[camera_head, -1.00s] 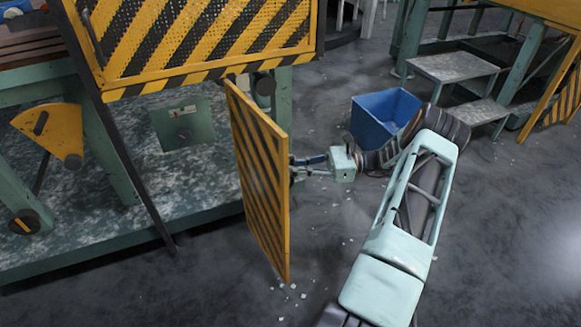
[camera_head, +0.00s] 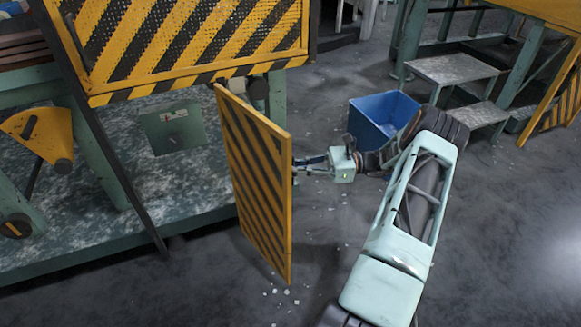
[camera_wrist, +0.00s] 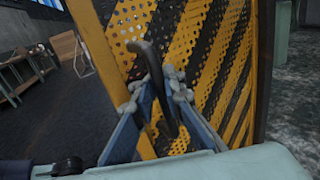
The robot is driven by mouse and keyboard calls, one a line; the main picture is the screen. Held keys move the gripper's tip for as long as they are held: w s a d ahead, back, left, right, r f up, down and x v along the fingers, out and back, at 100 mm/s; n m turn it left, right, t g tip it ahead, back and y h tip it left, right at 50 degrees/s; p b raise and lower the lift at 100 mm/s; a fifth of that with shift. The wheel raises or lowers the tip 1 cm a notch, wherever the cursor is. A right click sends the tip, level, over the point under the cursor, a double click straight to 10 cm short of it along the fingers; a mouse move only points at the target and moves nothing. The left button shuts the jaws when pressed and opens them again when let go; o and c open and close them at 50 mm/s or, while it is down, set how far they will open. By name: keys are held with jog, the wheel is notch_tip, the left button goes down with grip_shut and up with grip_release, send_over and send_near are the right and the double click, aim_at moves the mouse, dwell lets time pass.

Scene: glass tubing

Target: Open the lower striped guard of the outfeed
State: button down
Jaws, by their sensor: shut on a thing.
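The lower striped guard (camera_head: 258,185) is a yellow and black panel standing swung out from the machine in the head view. It stands below the upper striped guard (camera_head: 190,40). My gripper (camera_head: 298,167) is at the right side of the lower guard, partly hidden behind its edge. In the wrist view, the guard's perforated striped face (camera_wrist: 205,60) fills the middle. A dark bent handle (camera_wrist: 152,65) on it passes between my gripper's fingers (camera_wrist: 158,95), which are shut on it.
A blue bin (camera_head: 385,115) stands on the floor behind my arm. Grey metal steps (camera_head: 450,68) stand at the back right. The green machine bed (camera_head: 100,225) is left of the guard. Small white shards (camera_head: 285,292) lie on the floor below it. The floor at lower right is clear.

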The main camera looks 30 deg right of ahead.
jog(key=shift+s+d, duration=0.1)
jog(key=shift+s, duration=0.15)
jog(key=c, duration=2.2)
grip_release()
jog(key=shift+o, duration=0.8)
jog(key=v, duration=1.2)
